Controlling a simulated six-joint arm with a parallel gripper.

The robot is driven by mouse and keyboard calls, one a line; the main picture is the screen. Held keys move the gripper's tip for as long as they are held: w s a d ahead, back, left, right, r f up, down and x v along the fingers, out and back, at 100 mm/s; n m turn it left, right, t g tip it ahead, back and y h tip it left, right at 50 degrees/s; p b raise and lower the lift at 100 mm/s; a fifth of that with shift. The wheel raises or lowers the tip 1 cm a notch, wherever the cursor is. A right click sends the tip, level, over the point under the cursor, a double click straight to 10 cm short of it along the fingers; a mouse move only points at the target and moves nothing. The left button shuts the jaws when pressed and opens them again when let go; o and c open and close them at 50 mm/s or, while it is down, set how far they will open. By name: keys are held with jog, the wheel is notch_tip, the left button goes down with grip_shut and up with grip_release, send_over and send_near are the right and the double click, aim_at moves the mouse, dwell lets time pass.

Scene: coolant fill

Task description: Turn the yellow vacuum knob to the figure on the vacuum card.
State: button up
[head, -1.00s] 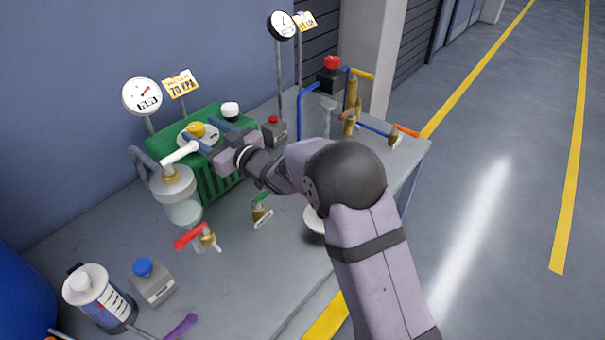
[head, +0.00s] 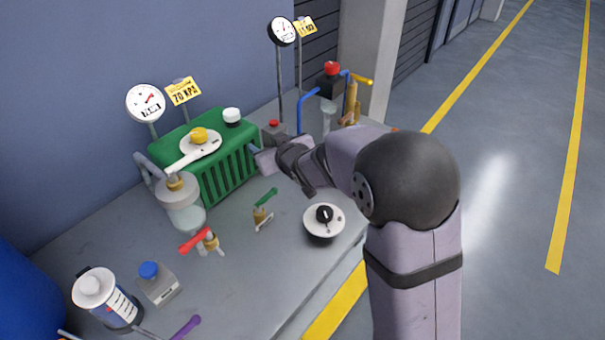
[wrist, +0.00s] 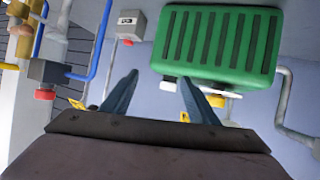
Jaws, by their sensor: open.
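The yellow vacuum knob (head: 199,135) sits on a white dial plate on top of the green ribbed box (head: 229,178). The yellow vacuum card (head: 183,91) stands behind it and reads 70 KPA. A round white gauge (head: 146,103) with a red needle is left of the card; its figure is too small to read surely. My gripper (head: 254,153) is at the right side of the green box, away from the knob. In the wrist view my gripper (wrist: 158,88) is open with nothing between its fingers, and the green box (wrist: 218,45) appears upside down.
A white-handled valve (head: 182,168) on a glass jar stands left of the box. Red (head: 195,240) and green (head: 266,196) lever valves and a black-knobbed dial (head: 323,215) are in front. A second gauge (head: 282,31) stands behind.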

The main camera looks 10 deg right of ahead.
aim_at(193, 130)
jog(key=s+d+f+m+g+h+p, duration=0.1)
jog(key=s+d+f+m+g+h, duration=0.1)
jog(key=s+d, duration=0.6)
jog(key=shift+s+f+g+h+p, duration=0.35)
jog(key=shift+f+g+h, duration=0.25)
jog(key=shift+f+g, duration=0.35)
jog(key=w+a+r+n+t+y+b, duration=0.5)
jog(key=w+a+y, duration=0.1)
jog(key=w+a, duration=0.65)
jog(key=a+r+n+y, duration=0.1)
jog(key=a+y, duration=0.1)
jog(key=a, duration=0.1)
jog(key=s+a+r+n+y+b, duration=0.1)
jog(key=a+y, duration=0.1)
jog(key=a, duration=0.1)
jog(key=a+r+n+y, duration=0.1)
jog(key=a+r+n, duration=0.1)
jog(key=a, duration=0.2)
jog(key=shift+s+y+b, duration=0.25)
jog(key=shift+y+b, duration=0.05)
jog(key=shift+y, duration=0.1)
jog(key=shift+a+f+m+g+p, duration=0.15)
jog(key=shift+a+f+m+p, duration=0.15)
jog(key=shift+f+m, duration=0.3)
jog(key=shift+a+f+m+g+p, duration=0.1)
jog(key=shift+a+f+m+p, duration=0.2)
jog(key=shift+f+m, duration=0.3)
jog(key=shift+f+m+h, duration=0.3)
jog(key=shift+f+m, duration=0.2)
jog(key=shift+f, duration=0.15)
